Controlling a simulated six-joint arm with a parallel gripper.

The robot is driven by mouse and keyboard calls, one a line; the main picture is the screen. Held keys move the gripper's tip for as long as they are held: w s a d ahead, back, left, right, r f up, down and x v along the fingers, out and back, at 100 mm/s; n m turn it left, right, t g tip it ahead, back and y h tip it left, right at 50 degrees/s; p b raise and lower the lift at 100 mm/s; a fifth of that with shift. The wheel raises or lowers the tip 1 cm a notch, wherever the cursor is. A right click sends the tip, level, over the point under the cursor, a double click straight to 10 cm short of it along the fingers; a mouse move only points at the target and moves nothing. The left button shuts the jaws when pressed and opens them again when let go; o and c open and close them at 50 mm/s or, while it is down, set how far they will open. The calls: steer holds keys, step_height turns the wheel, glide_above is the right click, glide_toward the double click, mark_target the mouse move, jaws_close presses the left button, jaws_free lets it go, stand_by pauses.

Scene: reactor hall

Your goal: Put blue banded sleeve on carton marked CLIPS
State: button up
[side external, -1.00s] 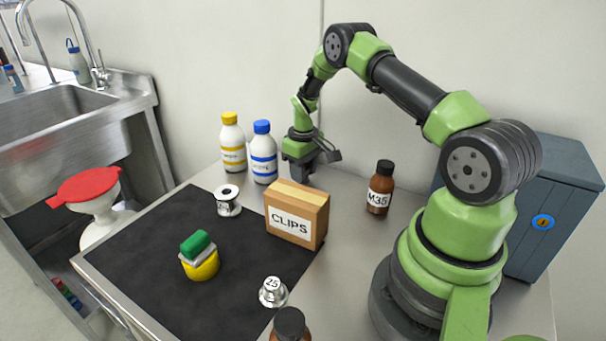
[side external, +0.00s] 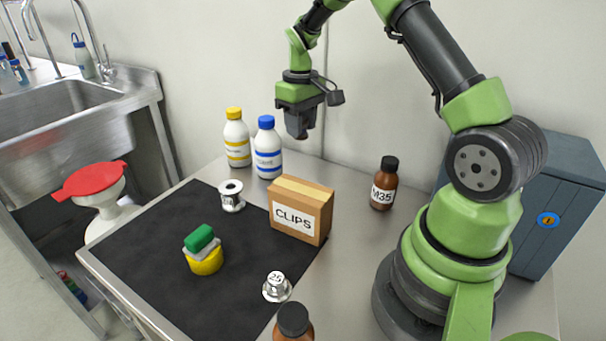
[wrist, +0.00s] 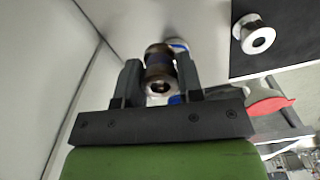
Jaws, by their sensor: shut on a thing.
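The carton marked CLIPS (side external: 292,220) is a brown box with pale tape along its closed top. It stands upright on the table at the right edge of the black mat. My gripper (side external: 301,130) hangs in the air behind and above the carton, clear of it, pointing down. In the wrist view, my gripper (wrist: 160,80) is shut on a small metallic sleeve (wrist: 160,68) with a dark bluish band, its open end toward the camera. In the side view the sleeve is hard to make out between the fingers.
A yellow-capped bottle (side external: 236,145) and a blue-capped bottle (side external: 267,155) stand behind the mat (side external: 150,240). A brown M35 bottle (side external: 384,187) is right of the carton. A metal spool (side external: 231,197), a weight (side external: 277,287) and a yellow-green object (side external: 203,255) are left and front.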

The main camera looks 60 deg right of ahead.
steer(key=s+a+r, duration=0.2)
steer(key=a+r, duration=0.2)
steer(key=a, duration=0.2)
steer(key=m, duration=0.1)
glide_toward(301, 189)
step_height(301, 189, down, 6)
steer(key=shift+f, duration=0.1)
steer(key=shift+f, duration=0.1)
steer(key=o, duration=0.9)
steer(key=shift+o, duration=0.3)
